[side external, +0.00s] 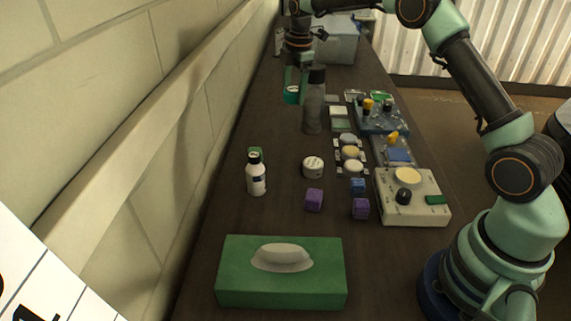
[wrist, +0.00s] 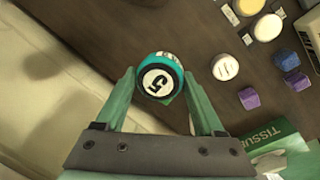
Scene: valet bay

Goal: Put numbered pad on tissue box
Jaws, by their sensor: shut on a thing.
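The numbered pad (wrist: 160,78) is a round teal piece with a black and white face reading 5. It sits between the fingers of my gripper (wrist: 163,90), which is shut on it. In the side external view my gripper (side external: 293,88) is at the far end of the table, and the teal pad (side external: 291,98) shows at its fingertips. The green tissue box (side external: 281,286), with a white tissue in its top slot, stands at the near end, far from my gripper. It also shows at the lower right of the wrist view (wrist: 268,140), partly cut off.
A white bottle (side external: 256,177) with a dark cap and a tall grey bottle (side external: 313,108) stand between my gripper and the tissue box. A round white tin (side external: 313,167), purple cubes (side external: 314,200) and a control box (side external: 412,205) stand to the right. The wall runs along the left.

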